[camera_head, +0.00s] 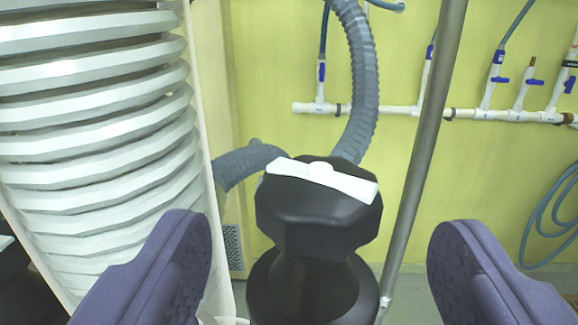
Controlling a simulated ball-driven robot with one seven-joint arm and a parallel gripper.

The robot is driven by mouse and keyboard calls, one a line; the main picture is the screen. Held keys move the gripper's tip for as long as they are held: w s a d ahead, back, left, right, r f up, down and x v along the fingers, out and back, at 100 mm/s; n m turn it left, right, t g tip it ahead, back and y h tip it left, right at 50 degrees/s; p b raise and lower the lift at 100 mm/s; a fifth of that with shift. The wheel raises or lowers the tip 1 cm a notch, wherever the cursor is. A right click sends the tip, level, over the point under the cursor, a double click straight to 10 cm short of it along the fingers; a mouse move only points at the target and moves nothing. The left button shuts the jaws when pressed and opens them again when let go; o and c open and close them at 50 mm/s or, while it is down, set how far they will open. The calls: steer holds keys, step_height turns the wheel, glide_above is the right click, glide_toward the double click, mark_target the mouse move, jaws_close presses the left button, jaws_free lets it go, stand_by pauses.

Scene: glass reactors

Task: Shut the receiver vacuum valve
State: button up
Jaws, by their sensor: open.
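A black faceted valve body or knob (318,222) with a white bar handle (322,179) across its top stands in the middle of the view. It appears to be the receiver vacuum valve, though no label shows. The white bar slopes slightly down to the right. My gripper (318,240) is open, with one purple finger to the left of the black body and one to the right. Gaps show on both sides, and neither finger appears to touch it. The lower black part runs out of the bottom of the view.
A large white ribbed coil (95,140) fills the left side. A grey corrugated hose (362,80) curves behind the valve. A metal pole (425,150) slants close on the right. White piping (400,110) with several small blue-handled valves and a blue hose (535,225) are at the yellow wall.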

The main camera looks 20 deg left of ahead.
mark_target(280, 234)
steer(key=x, duration=0.5)
steer(key=shift+w+a, duration=0.1)
steer(key=shift+w, duration=0.15)
steer(key=c, duration=1)
steer(key=shift+o, duration=0.2)
steer(key=m+h+b, duration=0.1)
steer(key=b, duration=0.2)
steer(key=shift+f+t+h, duration=0.1)
steer(key=shift+t+h, duration=0.2)
steer(key=shift+h, duration=0.1)
steer(key=m+h+b, duration=0.1)
steer(key=h+b, duration=0.1)
steer(key=b, duration=0.5)
steer(key=shift+f+m+h, duration=0.15)
steer(key=shift+m+h, duration=0.15)
steer(key=b, duration=0.6)
steer(key=f+m+h+b, duration=0.1)
steer(key=b, duration=0.4)
steer(key=shift+w+a+h+b, duration=0.15)
steer(key=shift+h+b, duration=0.15)
steer(key=shift+b, duration=0.05)
steer(key=h+b, duration=0.1)
steer(key=b, duration=0.3)
steer(key=shift+r+m, duration=0.15)
steer(key=shift+m, duration=0.25)
steer(key=h+b, duration=0.1)
steer(key=m+h+b, duration=0.1)
steer(key=b, duration=0.1)
steer(key=shift+r, duration=0.3)
